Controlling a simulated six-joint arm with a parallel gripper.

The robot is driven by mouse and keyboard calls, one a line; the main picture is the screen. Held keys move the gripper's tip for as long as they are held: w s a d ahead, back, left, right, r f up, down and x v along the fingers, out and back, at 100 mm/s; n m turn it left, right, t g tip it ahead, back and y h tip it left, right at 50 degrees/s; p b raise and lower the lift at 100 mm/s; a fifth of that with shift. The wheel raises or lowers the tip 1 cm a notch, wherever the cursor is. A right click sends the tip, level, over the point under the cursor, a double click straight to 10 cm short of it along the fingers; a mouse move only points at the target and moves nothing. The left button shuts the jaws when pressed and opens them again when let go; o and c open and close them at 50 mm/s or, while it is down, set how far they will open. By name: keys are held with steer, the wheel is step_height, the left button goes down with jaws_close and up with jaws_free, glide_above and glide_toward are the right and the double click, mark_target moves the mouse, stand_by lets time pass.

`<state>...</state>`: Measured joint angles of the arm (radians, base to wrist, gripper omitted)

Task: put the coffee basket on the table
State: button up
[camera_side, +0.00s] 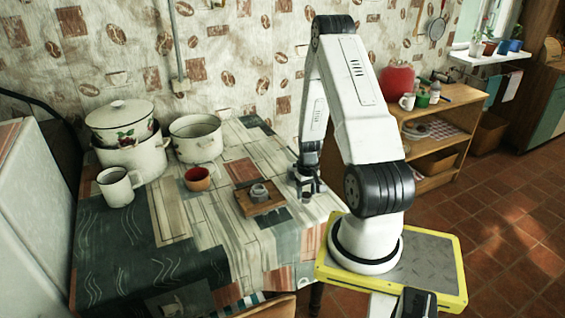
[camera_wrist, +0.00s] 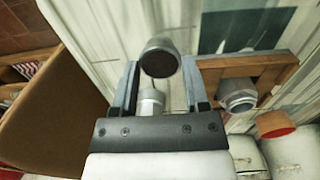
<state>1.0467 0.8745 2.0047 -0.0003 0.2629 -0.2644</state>
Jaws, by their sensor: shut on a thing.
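My gripper (camera_wrist: 162,65) is shut on the coffee basket (camera_wrist: 160,58), a small dark, round metal piece between the fingertips in the wrist view. A silvery faceted metal part (camera_wrist: 150,101) also shows between the fingers, below the basket in the picture; I cannot tell how far apart they are. In the side view my gripper (camera_side: 306,187) is low at the right edge of the table (camera_side: 165,215), where its fingers hide much of the basket. I cannot tell whether the basket touches the cloth.
A wooden board (camera_side: 244,203) with a grey metal coffee-maker part (camera_side: 259,191) on it lies left of my gripper. A red-brown cup (camera_side: 197,180), a white mug (camera_side: 118,187) and enamel pots (camera_side: 196,139) stand farther left. The front of the table is clear.

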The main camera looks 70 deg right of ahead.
mark_target(306, 195)
steer(key=shift+f, duration=0.3)
steer(key=shift+f, duration=0.1)
steer(key=shift+f, duration=1.65)
steer(key=shift+f, duration=0.15)
steer(key=o, duration=1.1)
steer(key=shift+r, duration=6.15)
